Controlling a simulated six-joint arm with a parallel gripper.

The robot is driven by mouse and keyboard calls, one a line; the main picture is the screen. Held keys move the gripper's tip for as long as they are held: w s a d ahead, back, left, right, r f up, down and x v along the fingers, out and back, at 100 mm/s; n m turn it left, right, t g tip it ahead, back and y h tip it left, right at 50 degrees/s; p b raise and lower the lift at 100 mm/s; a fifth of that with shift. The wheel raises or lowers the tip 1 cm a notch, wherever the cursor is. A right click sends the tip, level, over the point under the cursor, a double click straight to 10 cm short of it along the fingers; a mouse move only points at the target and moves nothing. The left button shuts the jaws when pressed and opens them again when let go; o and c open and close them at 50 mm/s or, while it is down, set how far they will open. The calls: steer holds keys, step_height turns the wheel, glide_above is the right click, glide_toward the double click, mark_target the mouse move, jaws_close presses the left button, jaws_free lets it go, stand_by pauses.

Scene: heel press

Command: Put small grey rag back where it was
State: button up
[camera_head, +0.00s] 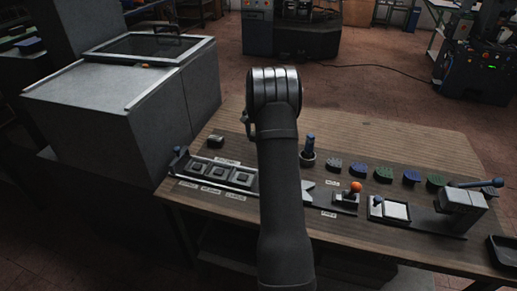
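My arm (283,190) rises through the middle of the picture. Its thick round joint (275,88) is at the top, and my gripper's fingers do not show. I cannot make out a rag for certain. A small grey lumpy piece (333,165) lies at the left end of a row on the wooden table (420,146), right of my arm. A small dark grey object (215,141) lies on the table left of my arm, behind a tray with three square compartments (220,173). My arm hides part of the table's middle.
Blue (358,168) and green (384,174) pieces continue the row. A blue-handled peg (309,148), an orange-knobbed lever (355,187) and a press with a blue-tipped handle (462,198) stand on the table. A large grey cabinet (95,115) borders its left. The back right is clear.

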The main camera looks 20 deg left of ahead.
steer(key=shift+f, duration=3.25)
steer(key=o, duration=0.9)
steer(key=shift+f, duration=0.15)
step_height(320, 180, up, 12)
steer(key=shift+r, duration=0.2)
